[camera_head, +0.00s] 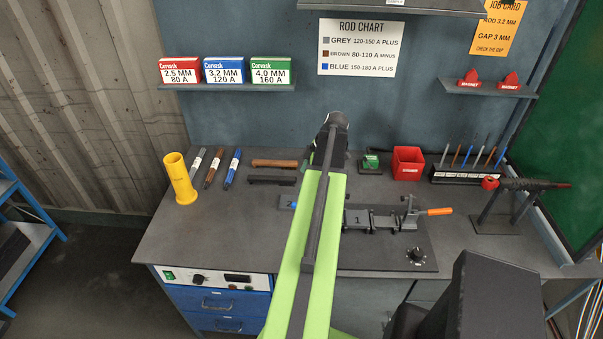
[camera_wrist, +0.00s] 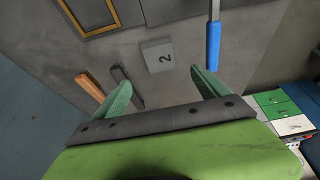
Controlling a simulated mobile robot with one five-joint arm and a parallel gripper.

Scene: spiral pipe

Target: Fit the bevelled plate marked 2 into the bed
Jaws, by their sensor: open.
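The bevelled plate marked 2 (camera_wrist: 158,62) is a small grey block lying flat on the dark bench in the wrist view. My gripper (camera_wrist: 160,78) is open, its two green fingers spread on either side of the plate's line, with nothing between them. The plate appears beyond the fingertips, apart from them. The bed (camera_head: 385,221), a grey fixture with a part marked 1 and an orange-handled clamp (camera_head: 438,211), stands just right of my arm. Its left part is hidden.
A brown-handled tool (camera_head: 275,163) and a dark bar (camera_head: 270,181) lie left of my arm. A blue handle (camera_wrist: 213,42) lies right of the plate in the wrist view. A yellow cylinder (camera_head: 180,180), a red bin (camera_head: 408,164) and a torch stand (camera_head: 505,205) stand on the bench.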

